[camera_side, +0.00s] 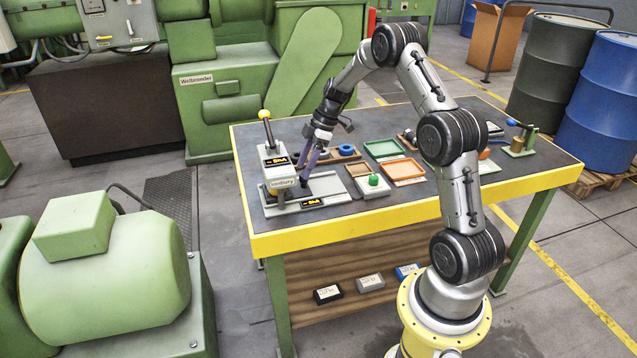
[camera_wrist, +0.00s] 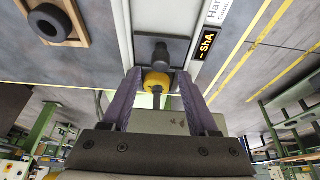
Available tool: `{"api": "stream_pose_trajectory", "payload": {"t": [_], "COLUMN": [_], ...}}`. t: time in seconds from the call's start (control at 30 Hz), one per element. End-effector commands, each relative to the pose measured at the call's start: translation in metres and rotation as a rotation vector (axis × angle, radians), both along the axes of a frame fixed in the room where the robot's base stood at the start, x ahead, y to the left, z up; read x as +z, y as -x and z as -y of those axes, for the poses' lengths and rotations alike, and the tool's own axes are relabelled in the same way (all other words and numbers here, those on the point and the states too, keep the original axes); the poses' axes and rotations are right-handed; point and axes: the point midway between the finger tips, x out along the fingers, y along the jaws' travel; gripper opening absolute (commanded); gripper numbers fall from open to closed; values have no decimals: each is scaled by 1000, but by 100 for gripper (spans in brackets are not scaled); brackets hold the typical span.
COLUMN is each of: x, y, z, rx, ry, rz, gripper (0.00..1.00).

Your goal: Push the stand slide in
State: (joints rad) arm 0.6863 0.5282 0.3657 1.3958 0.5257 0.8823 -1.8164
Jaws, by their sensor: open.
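The stand (camera_side: 279,172), light grey with "ShA" labels and a yellow-knobbed lever, is at the left end of the table. Its grey base (camera_side: 328,187) extends to the right. My gripper (camera_side: 304,181) is low over this base, right of the upright, fingers pointing down. In the wrist view my gripper (camera_wrist: 159,76) is open, with a yellow knob (camera_wrist: 157,82) between its purple fingers. A dark plate with a round dark post (camera_wrist: 161,53), seemingly the slide, lies beyond the knob between pale rails. I cannot tell whether the fingers touch the knob.
A wooden block with a dark ring (camera_wrist: 50,22) lies beside the stand. The yellow table edge (camera_side: 350,222) is in front.

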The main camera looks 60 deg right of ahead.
Motion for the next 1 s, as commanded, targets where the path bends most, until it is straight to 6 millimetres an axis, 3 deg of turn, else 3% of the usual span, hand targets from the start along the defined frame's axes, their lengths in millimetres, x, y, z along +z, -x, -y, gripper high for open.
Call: {"api": "stream_pose_trajectory", "payload": {"t": [1.0], "x": [39], "y": [49], "z": [49], "rx": [0], "ry": [0], "rz": [0], "gripper": [60]}}
